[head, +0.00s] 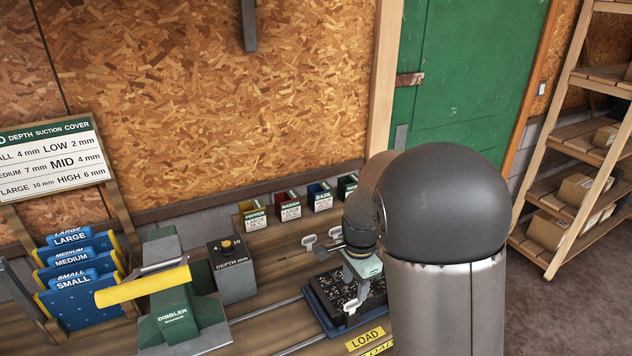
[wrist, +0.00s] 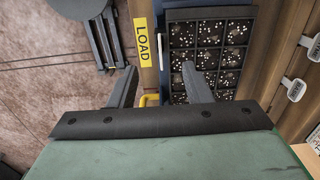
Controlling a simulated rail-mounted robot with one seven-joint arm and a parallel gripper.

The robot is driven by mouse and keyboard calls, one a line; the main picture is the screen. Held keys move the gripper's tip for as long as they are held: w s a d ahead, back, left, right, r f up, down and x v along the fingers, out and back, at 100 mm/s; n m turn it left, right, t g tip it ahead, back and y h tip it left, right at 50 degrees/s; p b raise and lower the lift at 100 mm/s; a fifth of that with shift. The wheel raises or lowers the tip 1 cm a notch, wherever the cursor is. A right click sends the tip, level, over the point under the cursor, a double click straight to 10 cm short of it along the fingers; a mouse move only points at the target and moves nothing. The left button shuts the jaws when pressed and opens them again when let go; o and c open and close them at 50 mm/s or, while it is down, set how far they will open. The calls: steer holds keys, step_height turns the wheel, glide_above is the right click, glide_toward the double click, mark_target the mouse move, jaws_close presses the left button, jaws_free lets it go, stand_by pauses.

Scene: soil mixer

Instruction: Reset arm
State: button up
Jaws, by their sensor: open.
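My gripper (wrist: 162,84) is open in the wrist view, its two dark fingers spread with nothing held between them. In the head view, its green body hangs over the workbench by the black seed tray (head: 327,308), and my arm hides part of the area. The tray also shows in the wrist view (wrist: 208,58), with soil and white specks in its cells. The right finger overlaps the tray in that view; I cannot tell the height between them.
A dibbler (head: 178,318) with a yellow handle and a depth box (head: 236,282) stand left of the tray. Several seed bins (head: 290,206) line the back wall. Blue depth covers (head: 75,262) stand at far left. Shelving (head: 575,150) is at right.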

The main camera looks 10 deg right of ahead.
steer(key=s+r+n, duration=0.3)
steer(key=s+n, duration=0.4)
steer(key=s, duration=0.4)
steer(key=s+r+n+t, duration=0.1)
steer(key=s+r+n, duration=0.2)
steer(key=s+n, duration=0.3)
steer(key=s+b, duration=0.1)
steer(key=s, duration=0.4)
steer(key=shift+s+r+n, duration=0.25)
steer(key=shift+s+n, duration=0.15)
